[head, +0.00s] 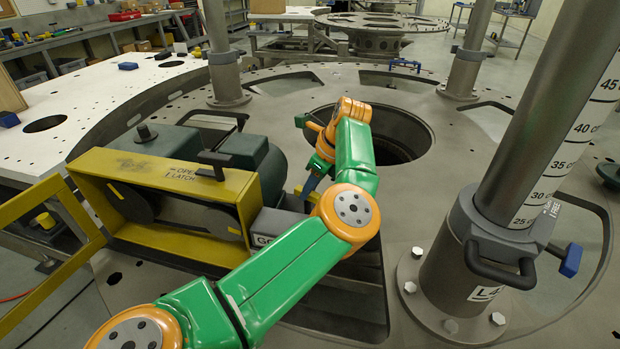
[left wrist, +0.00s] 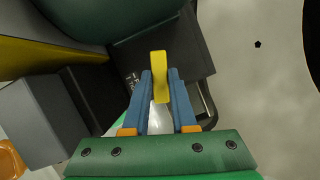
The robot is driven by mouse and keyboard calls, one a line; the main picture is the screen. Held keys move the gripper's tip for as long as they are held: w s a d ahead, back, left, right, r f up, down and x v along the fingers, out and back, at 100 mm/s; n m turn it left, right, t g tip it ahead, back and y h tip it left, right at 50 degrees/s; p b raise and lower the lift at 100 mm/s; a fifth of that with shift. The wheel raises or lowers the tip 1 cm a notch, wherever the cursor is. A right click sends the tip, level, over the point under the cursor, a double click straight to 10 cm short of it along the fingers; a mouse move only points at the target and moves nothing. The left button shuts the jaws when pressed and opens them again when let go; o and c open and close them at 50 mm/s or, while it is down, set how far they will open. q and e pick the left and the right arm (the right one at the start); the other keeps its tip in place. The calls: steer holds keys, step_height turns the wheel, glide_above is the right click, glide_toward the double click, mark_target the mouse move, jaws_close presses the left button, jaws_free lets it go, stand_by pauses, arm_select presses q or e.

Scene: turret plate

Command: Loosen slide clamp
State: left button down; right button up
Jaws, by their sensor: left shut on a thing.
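My left gripper (head: 309,186) reaches down beside the grey block at the base of the green motor (head: 250,160); the wrist hides much of it in the head view. In the left wrist view, the blue fingers of my left gripper (left wrist: 160,95) are shut on a yellow lever (left wrist: 159,66), one finger on each side. The lever's tip stands out beyond the fingers. I cannot read a label that names it as the slide clamp. My right gripper is not in view.
A yellow guard box (head: 170,205) marked for a latch stands left of my arm, its yellow frame (head: 60,225) swung out. A thick graduated column (head: 520,150) with a grey collar and blue lever (head: 571,260) stands right. A large round hole (head: 400,135) opens behind my gripper.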

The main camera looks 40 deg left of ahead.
arm_select(q)
steer(key=shift+n+g+p, duration=0.4)
steer(key=shift+n+p, duration=0.4)
steer(key=shift+n, duration=0.3)
steer(key=c, duration=0.7)
jaws_free()
steer(key=r, duration=0.2)
steer(key=d+r, duration=0.1)
steer(key=shift+w+r+h, duration=0.3)
steer(key=shift+w, duration=0.05)
steer(key=p+v, duration=0.3)
steer(key=shift+d+r, duration=0.2)
steer(key=shift+f, duration=0.15)
